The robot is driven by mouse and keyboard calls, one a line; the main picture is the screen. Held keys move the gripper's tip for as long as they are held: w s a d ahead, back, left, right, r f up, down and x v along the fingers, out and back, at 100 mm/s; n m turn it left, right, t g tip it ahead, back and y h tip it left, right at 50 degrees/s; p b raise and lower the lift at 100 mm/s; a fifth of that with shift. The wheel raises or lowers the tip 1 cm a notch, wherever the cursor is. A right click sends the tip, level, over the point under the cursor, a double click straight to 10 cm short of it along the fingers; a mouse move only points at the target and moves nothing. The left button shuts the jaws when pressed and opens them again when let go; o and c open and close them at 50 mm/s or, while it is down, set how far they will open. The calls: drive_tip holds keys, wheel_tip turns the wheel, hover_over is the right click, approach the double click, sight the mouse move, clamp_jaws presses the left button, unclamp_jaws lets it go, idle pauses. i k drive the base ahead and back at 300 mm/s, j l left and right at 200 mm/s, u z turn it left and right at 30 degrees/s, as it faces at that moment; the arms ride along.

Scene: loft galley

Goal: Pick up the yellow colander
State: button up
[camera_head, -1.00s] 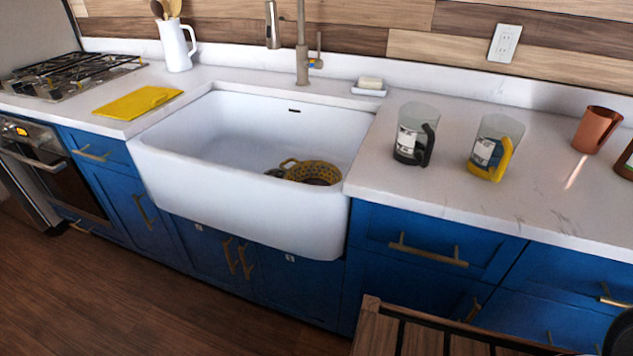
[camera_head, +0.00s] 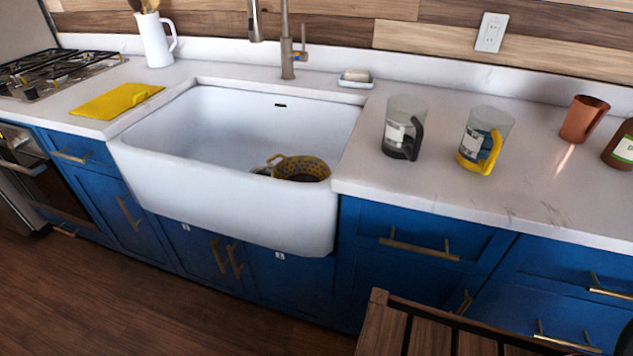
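The yellow colander (camera_head: 318,165) sits in the right front part of the white farmhouse sink (camera_head: 190,180). Its perforated rim and one handle show above the sink's front wall, which hides its lower part. Something dark lies inside or against the colander, and I cannot tell what it is. Another small greyish thing shows just left of it in the sink. My gripper is not in view.
A faucet (camera_head: 287,45) stands behind the sink. Two clear mugs, one with a black handle (camera_head: 404,135) and one with a yellow handle (camera_head: 485,145), stand on the counter right of the sink, near a copper cup (camera_head: 583,120). A wooden slatted piece (camera_head: 440,330) is at the lower front.

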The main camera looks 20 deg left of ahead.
sight(299, 169)
drive_tip(key=j+z, duration=0.35)
drive_tip(key=k+j+z, duration=0.1)
drive_tip(key=j+z, duration=0.2)
drive_tip(key=j, duration=0.25)
drive_tip(key=k+j, duration=0.1)
drive_tip(key=j, duration=0.3)
drive_tip(key=k+j+z, duration=0.1)
drive_tip(key=j, duration=0.25)
drive_tip(key=k+j+z, duration=0.1)
drive_tip(key=j, duration=0.3)
drive_tip(key=k+j, duration=0.1)
drive_tip(key=j, duration=0.25)
drive_tip(key=k+j+z, duration=0.1)
drive_tip(key=j, duration=0.25)
drive_tip(key=k+j, duration=0.15)
drive_tip(key=j, duration=0.2)
drive_tip(key=k+j, duration=0.15)
drive_tip(key=j, duration=0.25)
drive_tip(key=k+j, duration=0.1)
drive_tip(key=j, duration=0.3)
drive_tip(key=k+j, duration=0.15)
drive_tip(key=j, duration=0.25)
drive_tip(key=k+j, duration=0.1)
drive_tip(key=j, duration=0.25)
drive_tip(key=j+z, duration=0.05)
